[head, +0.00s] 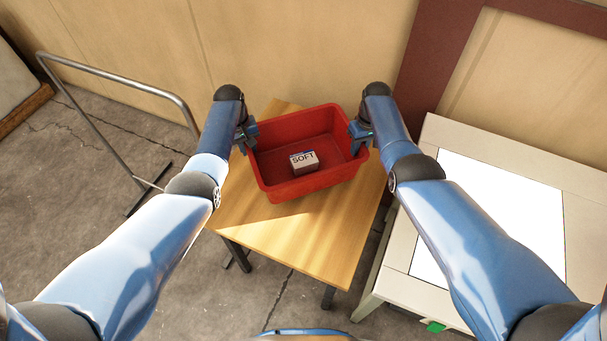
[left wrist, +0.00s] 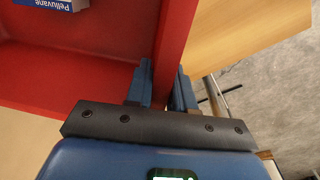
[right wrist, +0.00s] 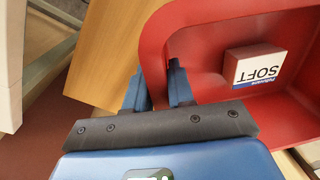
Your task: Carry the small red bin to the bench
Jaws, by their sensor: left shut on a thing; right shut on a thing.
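The small red bin (head: 318,187) is at a wooden table in the head view; I cannot tell whether it rests on the top or hangs just above it. A small box marked SOFT (head: 304,162) lies inside it. My left gripper (head: 246,138) is shut on the bin's left wall, and the left wrist view shows its fingers (left wrist: 162,88) on either side of the red wall (left wrist: 176,45). My right gripper (head: 359,135) is shut on the bin's right wall, with its fingers (right wrist: 158,88) astride the wall in the right wrist view. The finger tips are partly hidden by the wall.
The wooden table (head: 290,245) has bare top in front of the bin. A pale bench with a white panel (head: 500,215) stands to the right. A metal rail (head: 110,75) stands at the left on the concrete floor. A beige wall (head: 290,50) is close behind.

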